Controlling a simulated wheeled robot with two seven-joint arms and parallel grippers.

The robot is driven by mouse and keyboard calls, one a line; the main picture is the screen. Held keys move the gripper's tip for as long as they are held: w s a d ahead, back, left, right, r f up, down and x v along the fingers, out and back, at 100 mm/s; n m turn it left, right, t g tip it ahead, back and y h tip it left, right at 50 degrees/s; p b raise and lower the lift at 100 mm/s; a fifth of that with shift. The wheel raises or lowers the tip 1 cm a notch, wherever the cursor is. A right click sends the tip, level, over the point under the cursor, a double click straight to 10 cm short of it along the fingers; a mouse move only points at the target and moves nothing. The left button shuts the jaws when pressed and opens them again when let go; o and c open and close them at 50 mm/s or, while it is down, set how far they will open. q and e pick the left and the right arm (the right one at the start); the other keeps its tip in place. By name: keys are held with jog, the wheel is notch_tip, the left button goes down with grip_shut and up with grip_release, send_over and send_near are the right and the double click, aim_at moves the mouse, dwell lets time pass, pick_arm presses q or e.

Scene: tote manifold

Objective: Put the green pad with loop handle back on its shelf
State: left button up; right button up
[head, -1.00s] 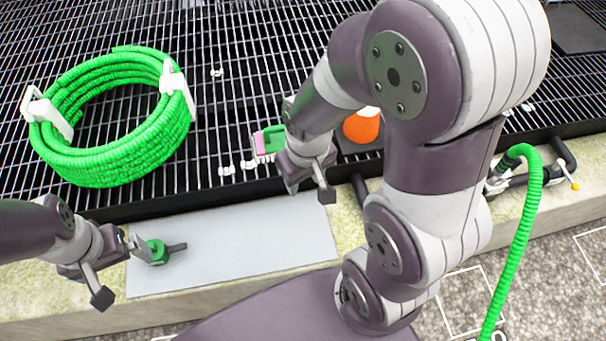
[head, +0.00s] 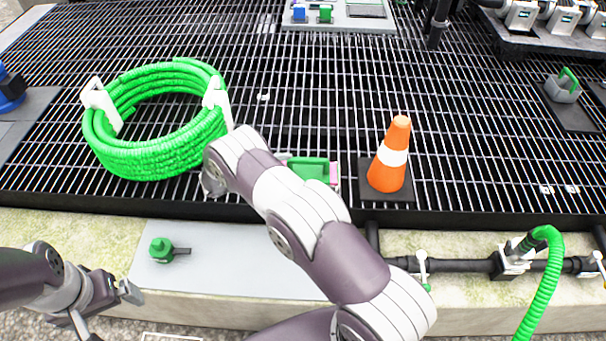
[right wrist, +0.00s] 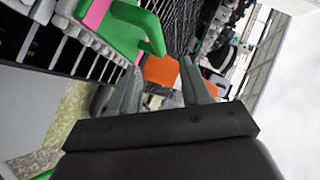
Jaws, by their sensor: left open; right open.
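A green block with a raised loop-like handle (head: 310,168) and a pink side sits on a pale base at the grating's near edge, partly behind my right arm. In the right wrist view, the green handle (right wrist: 135,28) is upper left of my right gripper (right wrist: 157,75). My left gripper (head: 130,292) is open and empty at lower left. I cannot tell which place is the pad's shelf.
An orange cone (head: 391,158) stands just right of the green block. A coiled green hose (head: 150,160) lies left. A green knob (head: 160,248) lies on the grey plate (head: 220,270). A grey board (head: 345,24) with small coloured pieces is at the back. Pipes run right.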

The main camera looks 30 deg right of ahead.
aim_at(308, 162)
jog(key=b+x, duration=0.1)
jog(key=x, duration=1)
jog(key=shift+f, duration=0.15)
jog(key=shift+s+a, duration=0.1)
grip_shut()
